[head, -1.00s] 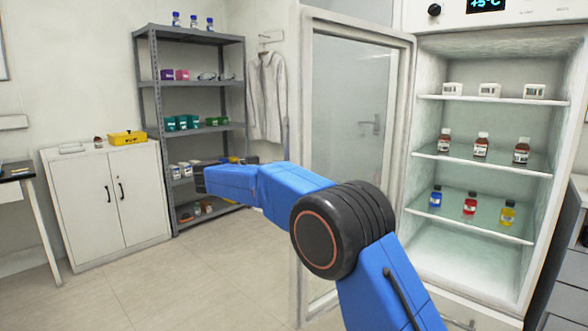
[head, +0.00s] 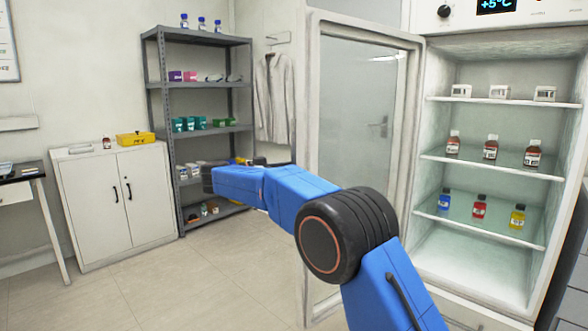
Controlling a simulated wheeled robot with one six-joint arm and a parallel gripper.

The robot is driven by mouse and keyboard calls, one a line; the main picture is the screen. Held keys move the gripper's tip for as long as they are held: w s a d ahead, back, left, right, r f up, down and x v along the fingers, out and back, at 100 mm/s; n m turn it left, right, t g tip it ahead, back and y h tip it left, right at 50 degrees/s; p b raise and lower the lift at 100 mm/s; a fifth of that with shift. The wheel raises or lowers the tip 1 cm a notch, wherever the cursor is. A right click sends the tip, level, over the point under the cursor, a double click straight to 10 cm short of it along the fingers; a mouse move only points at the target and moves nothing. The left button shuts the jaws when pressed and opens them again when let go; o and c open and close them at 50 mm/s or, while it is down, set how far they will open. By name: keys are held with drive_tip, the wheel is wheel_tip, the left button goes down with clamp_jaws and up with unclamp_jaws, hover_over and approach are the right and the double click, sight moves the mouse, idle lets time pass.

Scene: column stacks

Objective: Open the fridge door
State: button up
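The fridge (head: 432,150) stands at the right with its interior in plain view. Its glass door (head: 312,130), in a white frame, is swung wide open to the left. Inside, white boxes stand on the top shelf, brown bottles on the middle shelf, and blue, red and yellow bottles on the lower shelf. My blue arm crosses in front of the lower part of the door and reaches left. My gripper, at the far end of the arm, is too small and too hidden to make out whether it is open or shut. The door handle does not show clearly.
A grey shelf rack (head: 200,136) with bottles and boxes stands at the back. A white cabinet (head: 90,205) with a yellow box (head: 135,139) on top is left of it. A lab coat (head: 273,95) hangs on the wall. The tiled floor (head: 190,290) is clear.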

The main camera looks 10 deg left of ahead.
drive_tip(key=v, duration=1.7)
drive_tip(key=shift+a, duration=0.2)
drive_tip(key=shift+s+f, duration=0.1)
